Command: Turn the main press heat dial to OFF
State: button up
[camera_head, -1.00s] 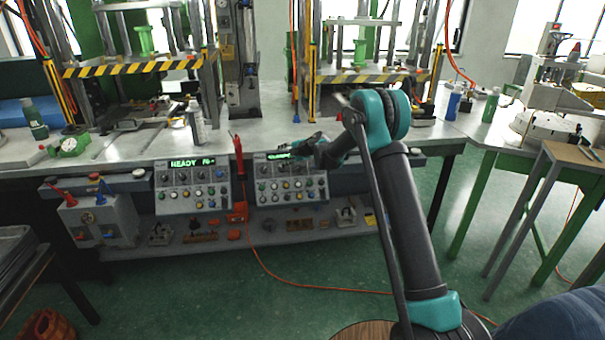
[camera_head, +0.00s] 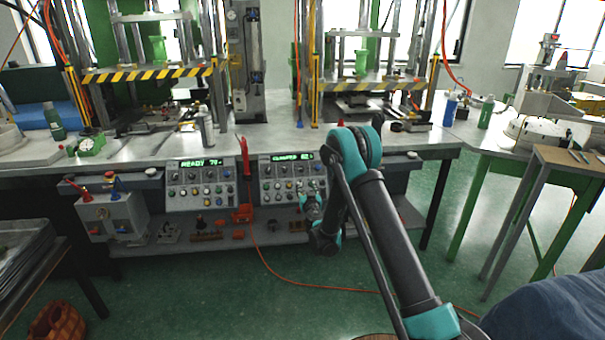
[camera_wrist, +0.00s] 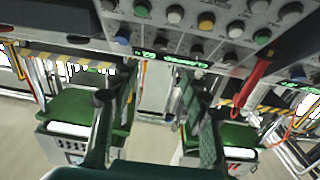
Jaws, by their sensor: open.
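Two control panels hang from the bench front. The left panel (camera_head: 200,204) has a green display reading READY. The right panel (camera_head: 268,192) has a green display (camera_head: 286,157) that seems to read CLAMPED. Both carry black knobs above coloured buttons. I cannot tell which knob is the main press heat dial or read its setting. My gripper (camera_head: 312,206) is in front of the right panel's lower right part, hiding some of it. In the wrist view my gripper (camera_wrist: 148,92) has its fingers apart with nothing between them, and a panel's knobs and buttons lie along the top.
Two presses with striped bars (camera_head: 150,72) stand on the bench. A red handle (camera_head: 246,158) stands between the panels, with an orange cable running down from it. A shelf (camera_head: 185,240) with small parts is below. A wooden-topped table (camera_head: 570,160) is at right.

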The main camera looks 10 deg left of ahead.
aim_at(302, 170)
jog(key=x, duration=1.4)
jog(key=shift+w+a, duration=0.1)
jog(key=shift+w, duration=0.2)
grip_shut()
